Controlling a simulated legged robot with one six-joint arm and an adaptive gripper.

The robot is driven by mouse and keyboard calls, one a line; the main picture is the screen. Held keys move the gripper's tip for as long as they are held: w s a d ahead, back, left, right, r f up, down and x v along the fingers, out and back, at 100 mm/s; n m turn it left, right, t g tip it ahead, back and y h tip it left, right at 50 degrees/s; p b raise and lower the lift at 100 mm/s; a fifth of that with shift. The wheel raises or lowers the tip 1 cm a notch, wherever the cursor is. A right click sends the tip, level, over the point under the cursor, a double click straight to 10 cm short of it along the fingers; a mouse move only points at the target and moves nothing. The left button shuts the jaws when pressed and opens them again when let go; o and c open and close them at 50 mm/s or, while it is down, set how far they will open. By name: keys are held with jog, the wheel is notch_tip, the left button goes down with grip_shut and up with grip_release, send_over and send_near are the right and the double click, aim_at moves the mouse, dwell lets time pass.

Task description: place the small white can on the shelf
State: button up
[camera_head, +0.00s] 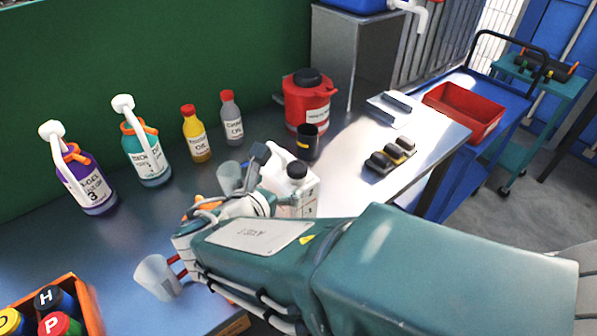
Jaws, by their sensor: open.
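The small white can (297,186), a jerry can with a black cap and a printed label, stands upright on the workbench. My arm hides its lower part. My gripper (258,165) is just left of the can, with dark fingers beside its upper part. The fingers are open, and I cannot tell whether they touch the can. No surface is plainly marked as the shelf. A grey box-like stand (352,52) at the back, with a blue container on top, may be it.
A clear cup (228,178) stands close behind my gripper, another cup (157,279) at the left. A blue cart (480,95) holds a red tray.

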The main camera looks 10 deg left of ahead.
aim_at(292, 173)
jog(key=x, duration=0.7)
jog(key=shift+w+d+f, duration=0.1)
jog(key=shift+w+f, duration=0.05)
jog(key=shift+w, duration=0.05)
grip_shut()
